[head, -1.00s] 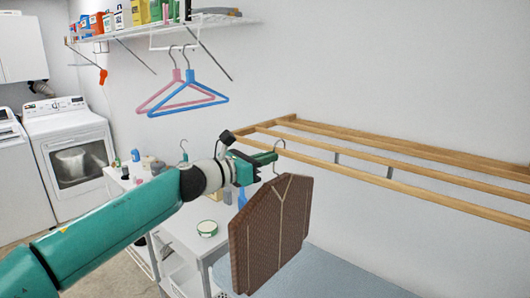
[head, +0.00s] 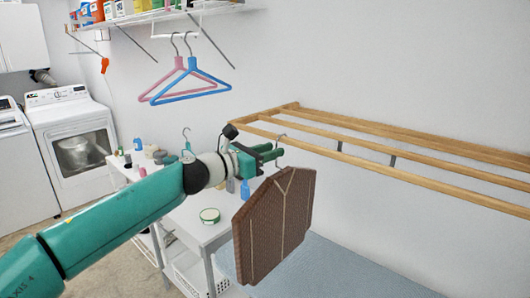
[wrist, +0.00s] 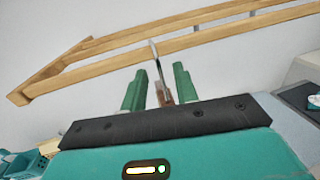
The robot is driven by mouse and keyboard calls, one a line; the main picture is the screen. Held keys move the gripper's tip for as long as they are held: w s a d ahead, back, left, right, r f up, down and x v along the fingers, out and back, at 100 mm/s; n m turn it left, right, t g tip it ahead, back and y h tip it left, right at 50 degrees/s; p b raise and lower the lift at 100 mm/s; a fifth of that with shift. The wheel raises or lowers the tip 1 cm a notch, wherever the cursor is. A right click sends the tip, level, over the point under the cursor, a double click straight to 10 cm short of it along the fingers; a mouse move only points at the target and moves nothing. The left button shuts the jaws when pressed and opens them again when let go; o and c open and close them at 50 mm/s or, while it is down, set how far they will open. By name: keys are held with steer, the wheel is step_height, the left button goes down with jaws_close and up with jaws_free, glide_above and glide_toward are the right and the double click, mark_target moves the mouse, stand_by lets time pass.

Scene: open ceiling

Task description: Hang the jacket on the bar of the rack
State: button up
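The brown jacket (head: 272,228) hangs upright from its hanger below the front edge of the wooden rack (head: 400,179). The hanger's thin metal hook (head: 279,139) meets the rack's front bar and looks to be over it. In the wrist view the hook (wrist: 158,62) rises between my fingers and crosses the front bar (wrist: 205,40). My gripper (head: 270,153) is just below that bar, beside the hook. Its two green fingers (wrist: 159,90) stand apart on either side of the hook, with gaps showing. Most of the hanger is hidden by the jacket.
Pink (head: 174,80) and blue (head: 192,85) hangers hang under a wall shelf (head: 160,22) at the upper left. Washing machines (head: 70,135) are at the far left.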

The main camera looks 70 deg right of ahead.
steer(key=v, duration=1.3)
steer(key=shift+w+a, duration=0.15)
steer(key=shift+a, duration=0.2)
steer(key=shift+a+r, duration=0.1)
